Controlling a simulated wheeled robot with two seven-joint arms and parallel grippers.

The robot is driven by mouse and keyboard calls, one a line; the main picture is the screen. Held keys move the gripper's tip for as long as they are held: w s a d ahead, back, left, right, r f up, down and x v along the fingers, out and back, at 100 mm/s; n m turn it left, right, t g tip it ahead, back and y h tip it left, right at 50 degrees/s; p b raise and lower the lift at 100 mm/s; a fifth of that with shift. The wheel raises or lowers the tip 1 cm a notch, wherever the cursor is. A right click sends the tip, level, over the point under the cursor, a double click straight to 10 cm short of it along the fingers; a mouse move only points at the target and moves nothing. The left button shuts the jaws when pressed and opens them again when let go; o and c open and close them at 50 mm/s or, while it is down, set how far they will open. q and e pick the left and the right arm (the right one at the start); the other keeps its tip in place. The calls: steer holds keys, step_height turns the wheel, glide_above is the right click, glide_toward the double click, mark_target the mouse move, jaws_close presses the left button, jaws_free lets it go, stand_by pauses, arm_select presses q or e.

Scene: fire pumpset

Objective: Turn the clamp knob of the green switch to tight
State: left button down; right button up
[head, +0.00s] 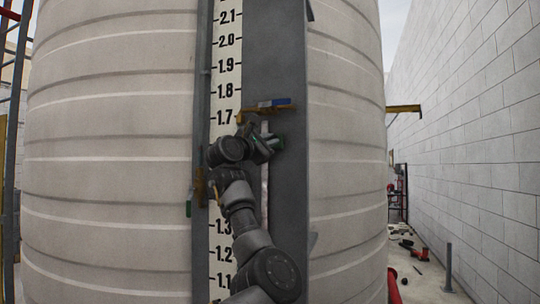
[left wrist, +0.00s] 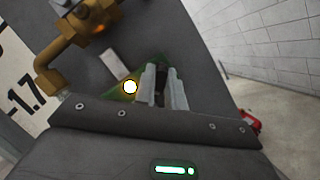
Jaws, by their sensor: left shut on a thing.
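My left gripper (head: 263,146) is up against the grey upright panel on the tank, just below a blue-handled valve. The green switch (head: 277,142) shows only as a small green patch beside the fingers. In the left wrist view, the green switch (left wrist: 112,100) lies behind the fingers, with a bright round light (left wrist: 130,87) on it. The two fingers of my left gripper (left wrist: 160,84) are close together on a small dark part, apparently the clamp knob. The knob is mostly hidden by the fingers, so its turn cannot be read. My right gripper is not in view.
The blue-handled valve (head: 273,103) and brass pipework (left wrist: 58,62) sit close above the gripper. A level scale (head: 226,60) runs along the panel's left side. Another brass fitting (head: 201,187) is lower left. Red equipment (head: 393,285) lies by the block wall.

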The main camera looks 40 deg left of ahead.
arm_select(q)
steer(key=shift+r+m+g+h+b, duration=0.1)
steer(key=shift+m+g+h+b, duration=0.5)
steer(key=shift+m, duration=1.65)
steer(key=shift+m+g+h+b, duration=0.25)
steer(key=shift+m+g, duration=0.65)
steer(key=shift+m, duration=1.35)
steer(key=c, duration=1.5)
jaws_free()
steer(key=shift+a, duration=0.1)
steer(key=shift+s, duration=0.1)
